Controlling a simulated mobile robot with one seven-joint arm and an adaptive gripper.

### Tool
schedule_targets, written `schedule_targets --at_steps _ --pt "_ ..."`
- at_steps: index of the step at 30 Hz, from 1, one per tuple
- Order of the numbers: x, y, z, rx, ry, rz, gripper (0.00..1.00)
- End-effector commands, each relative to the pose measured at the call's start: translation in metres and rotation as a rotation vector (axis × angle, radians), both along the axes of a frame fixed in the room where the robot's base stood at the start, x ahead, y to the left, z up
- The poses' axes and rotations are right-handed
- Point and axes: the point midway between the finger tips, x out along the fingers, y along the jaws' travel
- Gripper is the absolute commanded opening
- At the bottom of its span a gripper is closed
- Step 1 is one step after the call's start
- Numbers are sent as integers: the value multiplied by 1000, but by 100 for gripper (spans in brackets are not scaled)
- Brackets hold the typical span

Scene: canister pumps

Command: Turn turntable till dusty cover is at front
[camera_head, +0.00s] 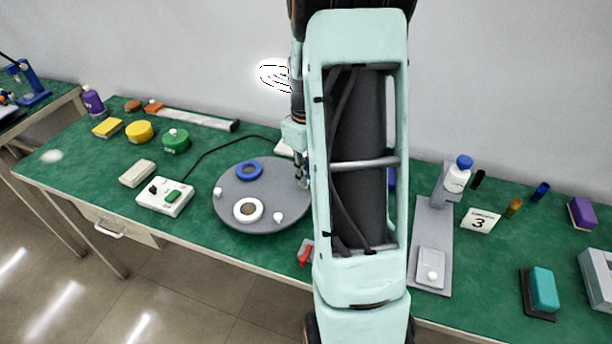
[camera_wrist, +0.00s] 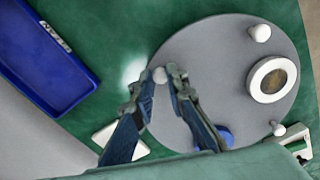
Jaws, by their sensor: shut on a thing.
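The grey round turntable (camera_head: 236,190) lies on the green bench. A white ring-shaped cover with a brownish, dusty-looking centre (camera_head: 248,210) sits near its front edge. A blue ring-shaped cover (camera_head: 249,170) sits towards its back. White knobs stand on the rim at left (camera_head: 218,192) and front right (camera_head: 279,217). My gripper (camera_head: 302,182) is at the turntable's right edge. In the wrist view, my gripper (camera_wrist: 160,79) is shut on another white rim knob (camera_wrist: 159,74); the white cover (camera_wrist: 272,78) is clear of it. The blue cover (camera_wrist: 225,135) is partly hidden by a finger.
My arm hides the bench right of the turntable. A white control box (camera_head: 165,196) stands to its left and a red object (camera_head: 305,253) lies at front right. A blue tray (camera_wrist: 43,55) shows in the wrist view. A grey pump stand (camera_head: 430,240) is further right.

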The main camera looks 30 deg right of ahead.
Motion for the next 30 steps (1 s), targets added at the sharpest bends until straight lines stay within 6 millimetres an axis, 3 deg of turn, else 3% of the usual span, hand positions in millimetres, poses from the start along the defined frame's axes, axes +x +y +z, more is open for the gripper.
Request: schedule_targets --at_steps 15,16,21,30 --pt "3 -1 1 -2 -6 9 0" --pt "3 -1 1 -2 -6 9 15" --pt "2 -1 1 -1 -3 9 31" --pt "2 -1 3 0 -2 10 31"
